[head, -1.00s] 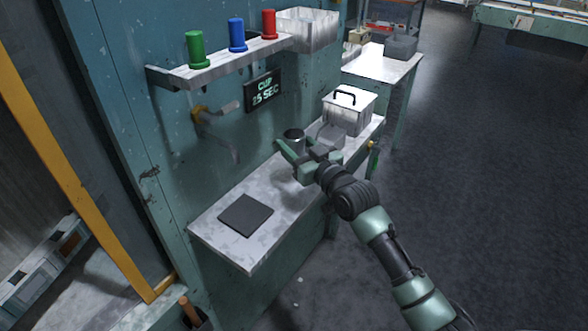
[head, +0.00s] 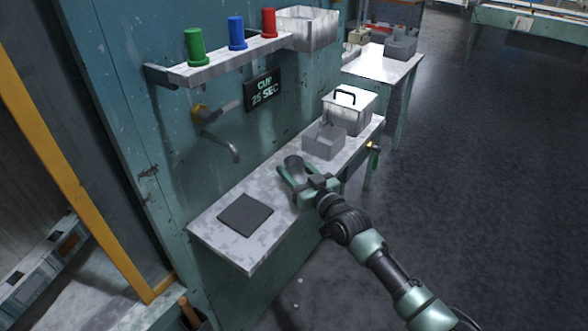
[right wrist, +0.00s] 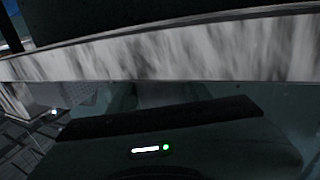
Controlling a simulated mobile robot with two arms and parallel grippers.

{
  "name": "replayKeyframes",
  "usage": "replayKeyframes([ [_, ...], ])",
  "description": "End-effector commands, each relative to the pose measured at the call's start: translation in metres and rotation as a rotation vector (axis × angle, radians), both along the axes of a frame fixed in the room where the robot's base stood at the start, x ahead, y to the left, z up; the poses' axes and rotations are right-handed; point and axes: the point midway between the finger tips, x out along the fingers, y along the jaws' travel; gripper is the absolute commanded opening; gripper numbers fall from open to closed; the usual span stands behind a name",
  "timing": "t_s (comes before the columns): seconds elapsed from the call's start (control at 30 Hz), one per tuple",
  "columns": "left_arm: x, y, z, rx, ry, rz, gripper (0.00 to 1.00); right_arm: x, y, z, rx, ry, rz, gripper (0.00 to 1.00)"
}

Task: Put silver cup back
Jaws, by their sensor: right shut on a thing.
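The silver cup (head: 293,161) is in my right gripper (head: 292,176), just above the grey speckled bench (head: 213,223). The gripper's green fingers close around the cup, and part of the cup is hidden by them. The cup looks slightly tilted, but it is small in the picture. A dark square pad (head: 245,214) lies bare on the bench to the left of the cup. In the right wrist view a pale mottled edge (right wrist: 160,50) crosses the picture, and I cannot make out the cup there. My left gripper is out of view.
A grey open box (head: 323,146) and a lidded metal box (head: 349,109) stand behind the cup. A spout (head: 222,146) juts from the wall. Above are a sign (head: 262,89) and a shelf (head: 215,66) with green, blue and red cylinders. Bench space around the pad is clear.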

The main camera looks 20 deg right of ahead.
Motion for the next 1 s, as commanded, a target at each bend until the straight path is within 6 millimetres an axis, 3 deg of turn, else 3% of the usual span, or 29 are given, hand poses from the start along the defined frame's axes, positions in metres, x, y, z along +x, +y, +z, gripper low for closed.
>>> replayKeyframes([
  [0.03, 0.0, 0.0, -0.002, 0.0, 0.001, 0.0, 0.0, 0.0, 0.0, -0.002, -0.001, 0.0, 0.0, 0.51],
  [0.1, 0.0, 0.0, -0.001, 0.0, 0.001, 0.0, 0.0, 0.0, 0.0, -0.001, 0.0, 0.0, 0.0, 0.7],
  [0.5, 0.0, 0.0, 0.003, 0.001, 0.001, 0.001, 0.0, -0.001, 0.0, 0.003, 0.0, 0.001, 0.0, 0.7],
  [0.67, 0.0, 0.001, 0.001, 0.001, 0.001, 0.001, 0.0, -0.026, -0.007, 0.0, 0.0, 0.003, 0.0, 0.7],
  [1.0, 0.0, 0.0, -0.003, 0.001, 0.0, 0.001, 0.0, -0.094, -0.026, 0.0, -0.002, 0.003, 0.0, 0.7],
])
